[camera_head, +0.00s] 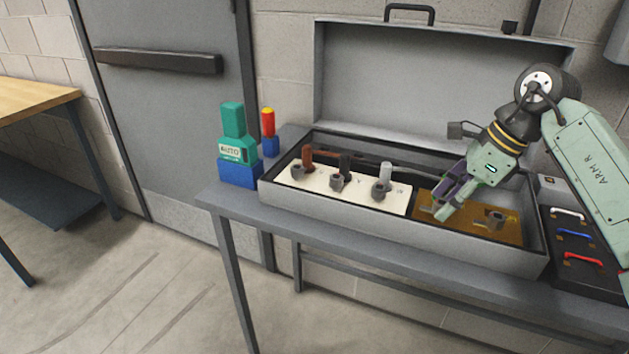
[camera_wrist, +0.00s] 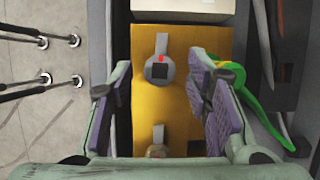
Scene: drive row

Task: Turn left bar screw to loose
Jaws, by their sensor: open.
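The brass bar (camera_head: 465,222) lies in the right part of the open grey case. It also shows in the wrist view (camera_wrist: 145,105). The left bar screw (camera_wrist: 160,68) is grey, with a dark square, a red mark and a tab pointing up in the wrist view, toward the cream panel. In the head view my gripper partly hides this screw. The right bar screw (camera_head: 495,218) also shows lower in the wrist view (camera_wrist: 157,150), partly hidden. My gripper (camera_head: 447,203) is open above the left bar screw, its purple pads apart on either side and nothing between them.
The cream panel (camera_head: 350,199) with three coloured terminals fills the case's left part. The case's raised lid (camera_head: 395,85) stands behind. A green cable (camera_wrist: 262,95) runs beside the right finger in the wrist view. A tray with coloured handles (camera_head: 575,234) is at the right.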

